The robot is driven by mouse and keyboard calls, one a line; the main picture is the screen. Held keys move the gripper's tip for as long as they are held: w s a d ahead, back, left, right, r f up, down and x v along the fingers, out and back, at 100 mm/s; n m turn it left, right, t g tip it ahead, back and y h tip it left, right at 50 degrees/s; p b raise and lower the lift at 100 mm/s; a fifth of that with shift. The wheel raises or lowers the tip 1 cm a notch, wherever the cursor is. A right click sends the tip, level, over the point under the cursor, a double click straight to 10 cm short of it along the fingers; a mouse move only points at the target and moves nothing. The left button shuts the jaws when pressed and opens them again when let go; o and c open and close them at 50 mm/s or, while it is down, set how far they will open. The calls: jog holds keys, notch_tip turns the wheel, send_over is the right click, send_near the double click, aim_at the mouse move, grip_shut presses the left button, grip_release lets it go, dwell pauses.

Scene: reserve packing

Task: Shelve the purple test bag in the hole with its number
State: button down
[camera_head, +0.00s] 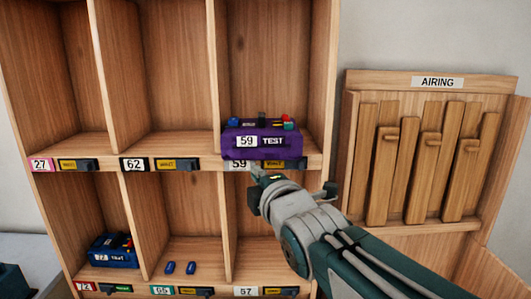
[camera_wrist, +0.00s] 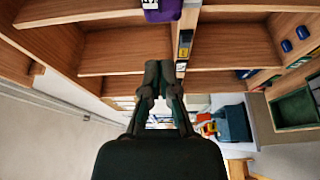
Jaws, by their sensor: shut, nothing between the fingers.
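The purple test bag (camera_head: 261,145), marked 59 and TEST, sits upright at the front of the hole labelled 59 (camera_head: 238,165). Its front is at or slightly over the shelf edge; I cannot tell which. Coloured items show at its top. It also shows at the top of the wrist view (camera_wrist: 163,13). My gripper (camera_head: 259,174) is shut and empty, just below the bag at the shelf's front edge. In the wrist view my gripper (camera_wrist: 161,66) has its fingers together, apart from the bag. The gripper and arm hide part of the label strip and the hole below.
The wooden rack has holes labelled 27 (camera_head: 41,165) and 62 (camera_head: 134,164), both empty. A blue bag (camera_head: 113,251) is in the lower left hole. A wooden AIRING rack (camera_head: 436,82) stands right.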

send_near(244, 147)
jog(key=w+a, duration=0.3)
jog(key=w, duration=0.1)
jog(key=shift+w, duration=1)
jog(key=shift+w+d, duration=0.5)
jog(key=shift+a, duration=0.15)
